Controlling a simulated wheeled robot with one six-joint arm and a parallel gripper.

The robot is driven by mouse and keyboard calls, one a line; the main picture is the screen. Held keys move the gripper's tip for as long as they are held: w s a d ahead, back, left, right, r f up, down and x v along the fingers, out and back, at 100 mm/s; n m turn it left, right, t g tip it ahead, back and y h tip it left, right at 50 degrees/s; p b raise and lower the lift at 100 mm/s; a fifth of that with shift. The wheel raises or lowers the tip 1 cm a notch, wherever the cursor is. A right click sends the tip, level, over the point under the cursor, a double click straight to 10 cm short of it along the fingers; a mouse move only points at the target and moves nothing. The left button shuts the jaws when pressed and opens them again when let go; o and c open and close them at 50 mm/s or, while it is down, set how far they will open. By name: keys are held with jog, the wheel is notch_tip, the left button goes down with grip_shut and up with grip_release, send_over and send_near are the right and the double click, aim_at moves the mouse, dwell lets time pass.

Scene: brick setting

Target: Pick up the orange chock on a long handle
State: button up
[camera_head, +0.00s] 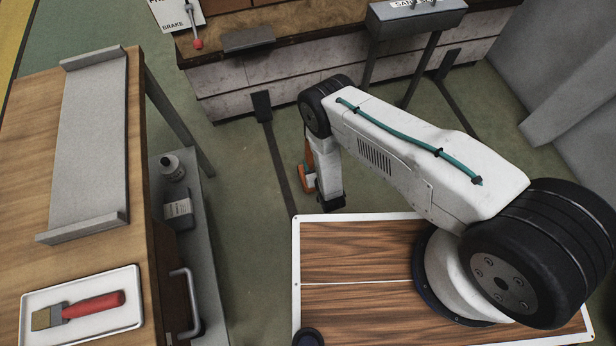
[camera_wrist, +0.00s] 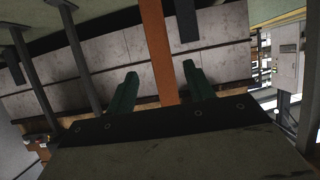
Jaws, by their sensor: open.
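The orange chock's long handle (camera_wrist: 158,48) runs down the middle of the wrist view as a flat orange bar. My gripper (camera_wrist: 160,70) is open, with one green finger on each side of the bar and a gap showing on both sides. In the head view an orange part of the chock (camera_head: 308,179) shows low, just left of my gripper (camera_head: 331,203). My wrist and arm hide the rest of it there. I cannot tell the chock's foot from its handle in that view.
A long bench (camera_head: 285,62) runs along the back. Green floor (camera_head: 240,180) lies open between them.

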aim_at(310, 157)
jog(key=x, duration=0.7)
jog(key=shift+w+a+r, duration=0.15)
jog(key=shift+w+a, duration=0.1)
jog(key=shift+w, duration=0.1)
grip_shut()
dwell(1.0)
jog(key=shift+w+r, duration=0.1)
